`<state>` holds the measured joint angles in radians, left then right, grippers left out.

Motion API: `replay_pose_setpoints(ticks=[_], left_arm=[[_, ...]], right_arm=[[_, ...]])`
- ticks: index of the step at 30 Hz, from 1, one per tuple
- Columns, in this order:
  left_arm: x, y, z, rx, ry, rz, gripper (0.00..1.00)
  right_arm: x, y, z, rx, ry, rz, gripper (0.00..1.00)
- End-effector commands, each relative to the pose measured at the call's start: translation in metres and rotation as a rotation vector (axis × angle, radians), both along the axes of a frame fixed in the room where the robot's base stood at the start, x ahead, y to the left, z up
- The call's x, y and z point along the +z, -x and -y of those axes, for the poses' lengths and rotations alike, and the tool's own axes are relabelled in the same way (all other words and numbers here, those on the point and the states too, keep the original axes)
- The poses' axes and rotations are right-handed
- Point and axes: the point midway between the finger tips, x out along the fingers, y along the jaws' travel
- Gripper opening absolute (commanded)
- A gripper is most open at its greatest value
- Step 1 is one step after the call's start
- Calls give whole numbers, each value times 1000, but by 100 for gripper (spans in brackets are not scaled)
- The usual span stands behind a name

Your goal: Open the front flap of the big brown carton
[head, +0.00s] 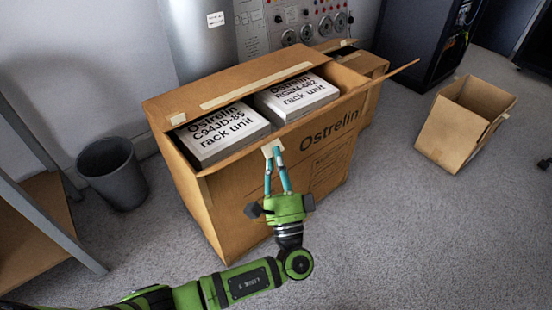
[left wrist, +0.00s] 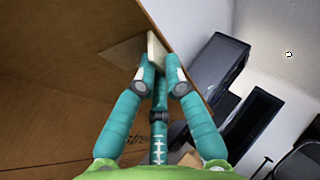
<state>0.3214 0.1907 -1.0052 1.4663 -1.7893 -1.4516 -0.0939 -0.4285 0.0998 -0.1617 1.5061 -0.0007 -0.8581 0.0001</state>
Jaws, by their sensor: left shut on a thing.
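The big brown carton (head: 225,210) stands on the floor with its top partly open, and two rack units show inside. Its front flap (head: 325,113) appears as a narrow brown strip along the front top edge; its exact angle is hard to tell. A small cream tab (head: 267,149) sits at that edge. My left gripper (head: 274,154) is at the front of the carton, shut on the tab. In the left wrist view the teal fingers (left wrist: 160,78) close on the pale tab (left wrist: 156,48), beside a large brown cardboard surface. My right gripper is not in view.
A white-labelled rack unit (head: 220,133) and a second one (head: 296,96) lie in the carton. A grey bin (head: 113,175) and a shelf stand at left. A smaller open carton (head: 455,130) stands at right. The floor in front is clear.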

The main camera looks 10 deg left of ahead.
Motion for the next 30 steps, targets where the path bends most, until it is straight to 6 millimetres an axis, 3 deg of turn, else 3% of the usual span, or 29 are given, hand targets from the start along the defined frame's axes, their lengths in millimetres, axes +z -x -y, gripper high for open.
replay_pose_setpoints(ticks=[1,3,16,30], left_arm=[[-4,0,-1,1,2,-12,16],[-4,0,-1,1,1,-11,35],[-7,6,2,-1,1,-8,35],[-56,75,35,0,1,-9,35]], right_arm=[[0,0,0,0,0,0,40],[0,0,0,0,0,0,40],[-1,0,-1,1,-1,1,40],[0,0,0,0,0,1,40]])
